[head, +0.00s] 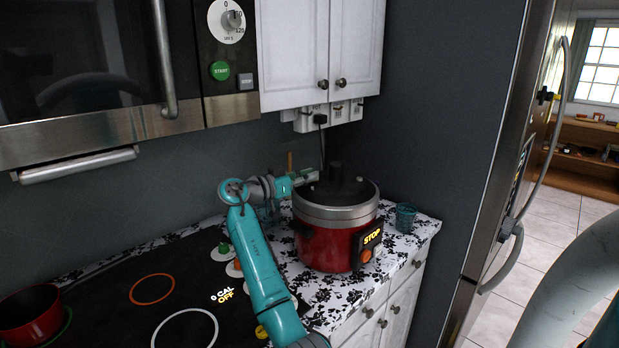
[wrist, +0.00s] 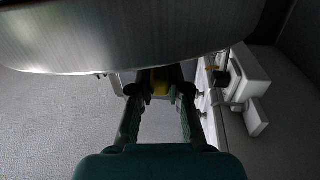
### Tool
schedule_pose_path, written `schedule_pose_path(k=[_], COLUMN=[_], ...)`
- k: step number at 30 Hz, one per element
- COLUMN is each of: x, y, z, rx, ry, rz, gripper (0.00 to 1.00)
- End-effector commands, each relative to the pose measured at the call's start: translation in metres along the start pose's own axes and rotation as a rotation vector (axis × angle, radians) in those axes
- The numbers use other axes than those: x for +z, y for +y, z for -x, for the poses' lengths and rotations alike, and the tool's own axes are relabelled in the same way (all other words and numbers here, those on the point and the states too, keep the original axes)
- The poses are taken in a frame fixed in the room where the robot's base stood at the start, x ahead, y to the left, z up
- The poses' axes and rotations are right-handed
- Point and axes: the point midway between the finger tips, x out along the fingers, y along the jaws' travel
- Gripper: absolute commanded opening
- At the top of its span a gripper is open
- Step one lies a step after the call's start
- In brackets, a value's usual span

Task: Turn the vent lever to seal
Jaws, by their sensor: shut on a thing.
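A red pressure cooker (head: 322,248) stands on the patterned counter, with a metal rim and a dark lid (head: 352,190) with a knob on top. A panel reading STOP (head: 371,238) is on its front right. My gripper (head: 306,177) is at the left side of the lid, reaching in from the left.
A teal cup (head: 405,217) stands right of the cooker. A cooktop (head: 130,325) with a red pot (head: 28,314) is at left. A microwave (head: 80,75) and white cabinets (head: 320,45) hang above. A socket box with plug (head: 322,117) is on the wall behind.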

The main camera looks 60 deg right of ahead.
Motion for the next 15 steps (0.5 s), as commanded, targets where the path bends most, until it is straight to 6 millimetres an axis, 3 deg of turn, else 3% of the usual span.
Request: schedule_pose_path(k=[15], x=[-0.0001], y=[-0.0096], z=[-0.0017], rx=[0.336], ry=[-0.001], rz=[0.003], gripper=[0.0])
